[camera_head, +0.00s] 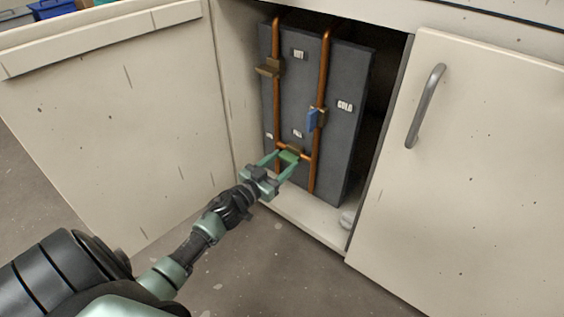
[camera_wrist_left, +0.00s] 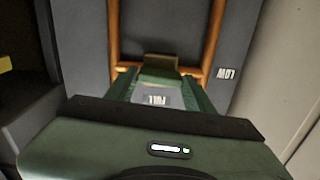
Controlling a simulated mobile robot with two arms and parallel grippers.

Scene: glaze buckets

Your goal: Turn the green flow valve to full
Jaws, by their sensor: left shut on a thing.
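The green flow valve (camera_head: 289,157) sits on the horizontal copper pipe low on the grey panel (camera_head: 298,95), inside the open cabinet. My left gripper (camera_head: 283,159) reaches in from the left and is shut on the green handle. In the left wrist view, the handle (camera_wrist_left: 158,76) lies between the two green fingers (camera_wrist_left: 158,84). A FULL label (camera_wrist_left: 150,99) shows between the fingers, and a LOW label (camera_wrist_left: 226,73) is to the right; both read upside down there. The handle's exact angle is hard to tell. My right gripper is not in view.
A blue valve handle (camera_head: 312,118) is on the right copper pipe, and a brown handle (camera_head: 268,68) is on the left pipe. A cabinet door (camera_head: 115,130) stands at the left; another door (camera_head: 470,170) with a metal handle (camera_head: 426,105) is at the right.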

